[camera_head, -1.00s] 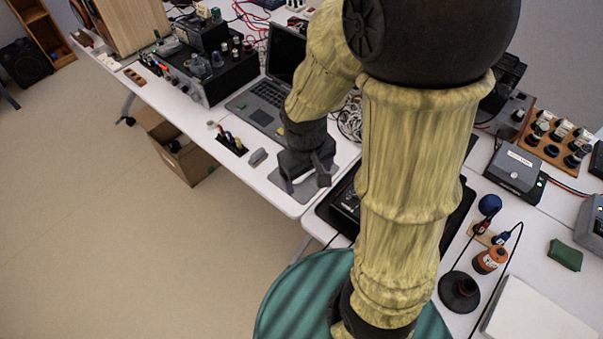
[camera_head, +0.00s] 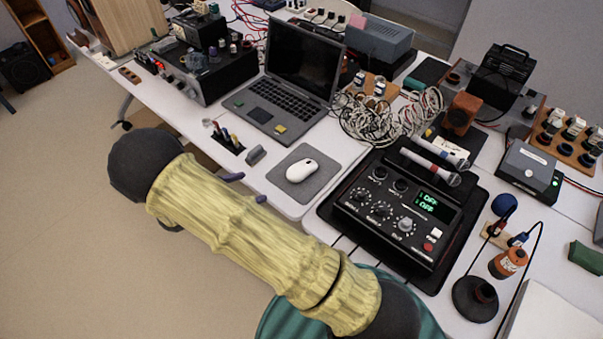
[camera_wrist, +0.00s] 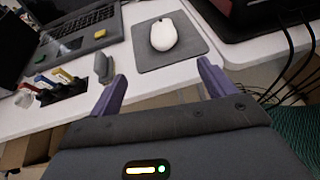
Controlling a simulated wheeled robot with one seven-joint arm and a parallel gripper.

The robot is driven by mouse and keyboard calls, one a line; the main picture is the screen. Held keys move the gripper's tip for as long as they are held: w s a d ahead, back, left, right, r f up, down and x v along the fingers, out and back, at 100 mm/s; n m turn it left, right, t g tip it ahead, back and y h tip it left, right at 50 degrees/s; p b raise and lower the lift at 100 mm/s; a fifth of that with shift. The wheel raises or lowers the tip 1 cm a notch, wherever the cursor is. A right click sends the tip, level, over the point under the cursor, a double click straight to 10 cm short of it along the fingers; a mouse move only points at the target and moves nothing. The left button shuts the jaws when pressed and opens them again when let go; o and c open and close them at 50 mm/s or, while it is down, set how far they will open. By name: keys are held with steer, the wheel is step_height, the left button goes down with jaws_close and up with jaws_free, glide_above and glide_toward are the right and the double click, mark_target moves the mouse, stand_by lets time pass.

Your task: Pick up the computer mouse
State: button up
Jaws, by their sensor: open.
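The computer mouse (camera_head: 302,170) is white and lies on a grey mouse pad (camera_head: 288,187) near the front edge of the white table. It also shows in the wrist view (camera_wrist: 163,35), ahead of my gripper. My gripper (camera_wrist: 160,85) is open and empty, with its two purple fingers apart and pointing toward the table edge and the pad. In the head view my arm hides most of the gripper; only purple finger parts show left of the pad. The mouse is apart from the fingers.
A laptop (camera_head: 282,92) stands behind the pad. A small grey object (camera_head: 256,155) and a pen holder (camera_head: 228,140) are left of it. A black mixer (camera_head: 400,205) with knobs is close on the right, with tangled cables (camera_head: 385,118) behind. Open floor lies at the left.

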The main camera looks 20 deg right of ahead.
steer(key=shift+w+d, duration=0.1)
steer(key=p, duration=0.2)
glide_toward(291, 176)
steer(key=x, duration=0.3)
steer(key=w+x, duration=0.1)
steer(key=x, duration=0.2)
steer(key=shift+r, duration=0.1)
steer(key=x, duration=0.5)
steer(key=shift+s+d+f+p, duration=0.2)
steer(key=shift+s+p, duration=0.1)
steer(key=shift+p, duration=0.1)
steer(key=c, duration=1.1)
